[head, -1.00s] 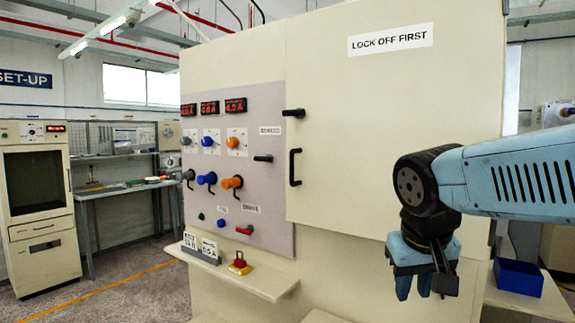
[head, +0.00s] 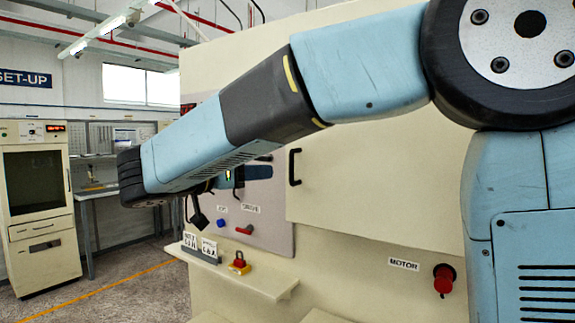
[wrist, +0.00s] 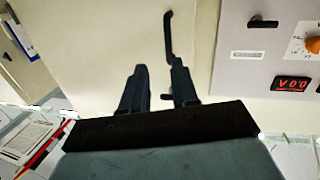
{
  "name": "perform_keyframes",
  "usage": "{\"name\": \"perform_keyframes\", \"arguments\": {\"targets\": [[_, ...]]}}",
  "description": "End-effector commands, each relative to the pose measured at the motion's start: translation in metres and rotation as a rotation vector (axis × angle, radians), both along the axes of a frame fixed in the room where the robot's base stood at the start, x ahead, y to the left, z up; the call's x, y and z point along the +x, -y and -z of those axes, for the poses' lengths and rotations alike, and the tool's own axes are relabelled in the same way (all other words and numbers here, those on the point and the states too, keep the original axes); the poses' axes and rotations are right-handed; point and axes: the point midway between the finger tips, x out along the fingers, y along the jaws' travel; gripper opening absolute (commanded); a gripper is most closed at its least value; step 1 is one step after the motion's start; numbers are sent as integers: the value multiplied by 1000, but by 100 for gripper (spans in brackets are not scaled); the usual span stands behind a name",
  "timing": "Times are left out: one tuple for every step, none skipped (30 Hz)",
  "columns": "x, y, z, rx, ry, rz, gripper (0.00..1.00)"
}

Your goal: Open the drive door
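The drive door (head: 365,195) is the large cream panel on the cabinet front and looks shut. Its vertical black handle (head: 294,167) shows in the head view and stands at the top of the wrist view (wrist: 168,35). A small dark latch (wrist: 167,97) shows between the fingers in the wrist view; my arm hides it in the head view. My gripper (wrist: 158,88) is open and empty, fingers spread in front of the door. Its right finger overlaps the handle's end; I cannot tell if they touch. In the head view my arm mostly hides my gripper.
The control panel (head: 275,215) left of the door carries a red switch (head: 243,229). A red and yellow padlock (head: 239,263) sits on the ledge (head: 265,285) below. A red knob (head: 444,278) sticks out beside the MOTOR label. A workbench (head: 110,190) stands at far left.

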Motion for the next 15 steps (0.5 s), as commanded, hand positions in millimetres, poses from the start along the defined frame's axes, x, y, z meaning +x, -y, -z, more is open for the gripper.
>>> {"name": "perform_keyframes", "arguments": {"targets": [[-1, -12, -2, 1, 39, -11, 29], [-2, -16, -4, 3, 58, -15, 29], [-3, -20, -5, 4, 78, -18, 29], [-3, -21, -6, 5, 88, -20, 29], [-2, -22, -6, 6, 95, -21, 29], [-1, -21, -6, 7, 101, -21, 29], [1, -19, -7, 7, 102, -21, 29], [2, -17, -7, 8, 103, -21, 29], [5, -13, -7, 9, 102, -21, 29], [8, -10, -7, 9, 102, -21, 29], [11, -6, -7, 8, 102, -19, 29], [15, -1, -7, 8, 101, -19, 29], [19, 3, -7, 8, 101, -20, 29], [22, 7, -7, 7, 101, -19, 29], [27, 12, -7, 7, 100, -19, 29]]}}
